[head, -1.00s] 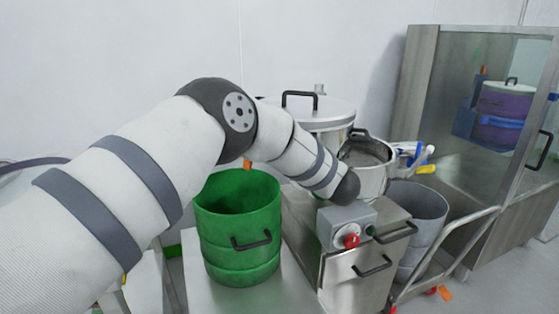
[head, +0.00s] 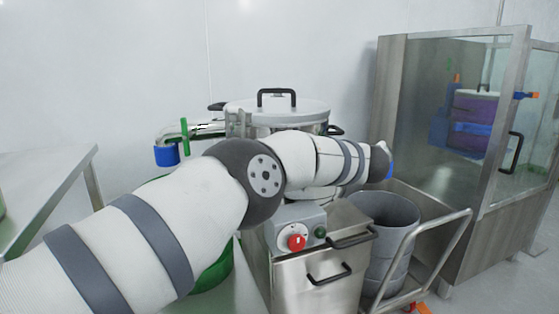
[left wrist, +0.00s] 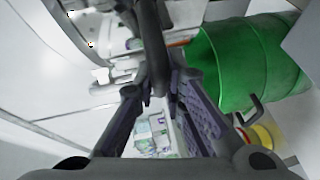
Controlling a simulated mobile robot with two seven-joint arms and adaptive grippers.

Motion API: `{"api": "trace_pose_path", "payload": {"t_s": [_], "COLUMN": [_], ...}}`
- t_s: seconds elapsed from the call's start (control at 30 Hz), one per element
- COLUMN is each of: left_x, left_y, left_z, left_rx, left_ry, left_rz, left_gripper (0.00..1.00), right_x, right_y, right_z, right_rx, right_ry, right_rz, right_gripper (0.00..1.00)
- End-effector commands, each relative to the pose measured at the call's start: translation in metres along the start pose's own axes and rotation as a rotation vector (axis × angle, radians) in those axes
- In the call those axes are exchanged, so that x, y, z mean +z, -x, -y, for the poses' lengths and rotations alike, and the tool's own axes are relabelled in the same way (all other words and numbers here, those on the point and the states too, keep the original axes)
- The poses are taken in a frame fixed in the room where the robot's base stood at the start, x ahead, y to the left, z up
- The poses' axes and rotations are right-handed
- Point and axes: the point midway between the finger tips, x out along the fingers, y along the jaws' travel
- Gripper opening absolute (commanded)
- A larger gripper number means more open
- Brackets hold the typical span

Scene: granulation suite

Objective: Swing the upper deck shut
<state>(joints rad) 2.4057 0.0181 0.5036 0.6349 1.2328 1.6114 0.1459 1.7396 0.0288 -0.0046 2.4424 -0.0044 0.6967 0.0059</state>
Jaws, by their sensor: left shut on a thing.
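The machine's round lidded steel section (head: 270,117), with a black lid handle, stands behind my left arm. I take it to be part of the deck assembly, but cannot tell which part is the upper deck. A black side handle (head: 333,130) shows at its right. My left arm crosses in front and hides the parts below. My left gripper (left wrist: 160,88) is hidden in the head view. In the left wrist view its jaws are shut on a dark handle (left wrist: 152,40), with pale metal beside it. My right gripper is not in view.
A control box with a red knob (head: 292,236) sits on a steel cabinet (head: 315,287). A grey bin (head: 385,225) and cart rail (head: 425,255) stand to the right, before a glass-fronted cabinet (head: 445,120). A green drum (left wrist: 245,60) is beside my gripper. A steel table (head: 40,185) is at left.

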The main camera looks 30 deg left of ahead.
Motion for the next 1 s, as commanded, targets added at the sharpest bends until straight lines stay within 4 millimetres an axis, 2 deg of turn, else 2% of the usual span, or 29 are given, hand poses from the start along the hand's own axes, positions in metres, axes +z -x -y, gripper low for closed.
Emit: {"api": "trace_pose_path", "payload": {"t_s": [0.5,0.53,0.6,0.87,1.0], "left_x": [0.001,0.001,0.001,0.001,0.002], "left_y": [0.0,0.0,-0.001,-0.001,0.013], "left_z": [-0.001,-0.001,-0.001,-0.001,-0.001], "left_rx": [0.001,0.001,0.001,0.0,0.0], "left_ry": [0.0,0.0,0.0,0.001,0.001], "left_rz": [-0.006,-0.006,-0.006,-0.007,-0.004], "left_gripper": [0.0,0.15,0.31,0.31,0.31], "right_x": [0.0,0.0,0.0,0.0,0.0], "right_y": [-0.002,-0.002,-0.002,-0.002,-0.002], "right_z": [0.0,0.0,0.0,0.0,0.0], "right_rx": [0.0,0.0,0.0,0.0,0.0], "right_ry": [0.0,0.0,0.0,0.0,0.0], "right_rz": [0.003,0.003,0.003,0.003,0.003], "right_gripper": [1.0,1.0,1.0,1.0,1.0]}}
